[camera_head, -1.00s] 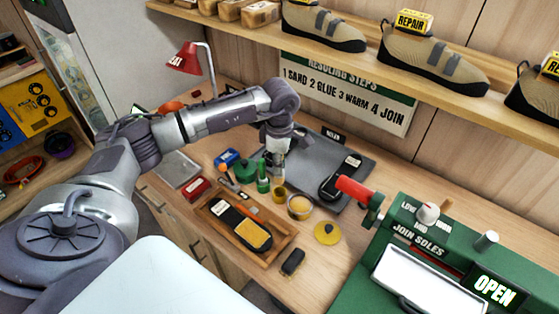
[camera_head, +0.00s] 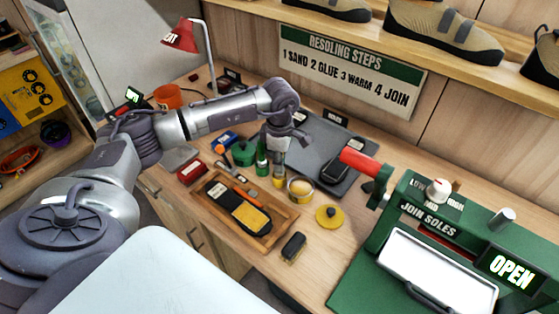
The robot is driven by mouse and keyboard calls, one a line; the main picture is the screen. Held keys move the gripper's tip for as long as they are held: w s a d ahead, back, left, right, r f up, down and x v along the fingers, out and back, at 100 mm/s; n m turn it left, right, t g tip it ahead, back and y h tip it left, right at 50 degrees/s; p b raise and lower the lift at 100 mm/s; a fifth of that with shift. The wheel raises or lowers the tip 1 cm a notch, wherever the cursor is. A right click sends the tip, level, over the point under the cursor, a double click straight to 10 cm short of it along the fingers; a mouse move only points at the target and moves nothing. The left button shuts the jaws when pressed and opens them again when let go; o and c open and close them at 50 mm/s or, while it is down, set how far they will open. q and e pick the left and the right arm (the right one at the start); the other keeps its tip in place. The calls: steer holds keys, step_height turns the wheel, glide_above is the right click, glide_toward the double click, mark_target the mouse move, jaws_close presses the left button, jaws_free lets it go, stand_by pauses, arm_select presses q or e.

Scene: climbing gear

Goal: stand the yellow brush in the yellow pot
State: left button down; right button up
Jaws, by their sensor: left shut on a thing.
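The small yellow pot (camera_head: 278,181) stands on the bench behind the wooden tray, left of a wider yellow-filled tin. My left gripper (camera_head: 279,152) points down just above the yellow pot. It is shut on a thin upright thing, which I take to be the yellow brush (camera_head: 279,169). The brush is mostly hidden by the fingers, and its lower end is at the pot's mouth. I cannot tell how far inside it reaches. My right gripper is not in view.
A green bottle-like pot (camera_head: 262,163) stands close on the left, and the tin (camera_head: 300,190) close on the right. The wooden tray (camera_head: 283,227) holds a shoe sole in front. A yellow lid (camera_head: 329,217) and green press (camera_head: 420,235) are to the right.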

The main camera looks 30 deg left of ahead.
arm_select(q)
steer(key=c, duration=1)
jaws_free()
step_height(320, 180, up, 12)
steer(key=shift+r, duration=0.1)
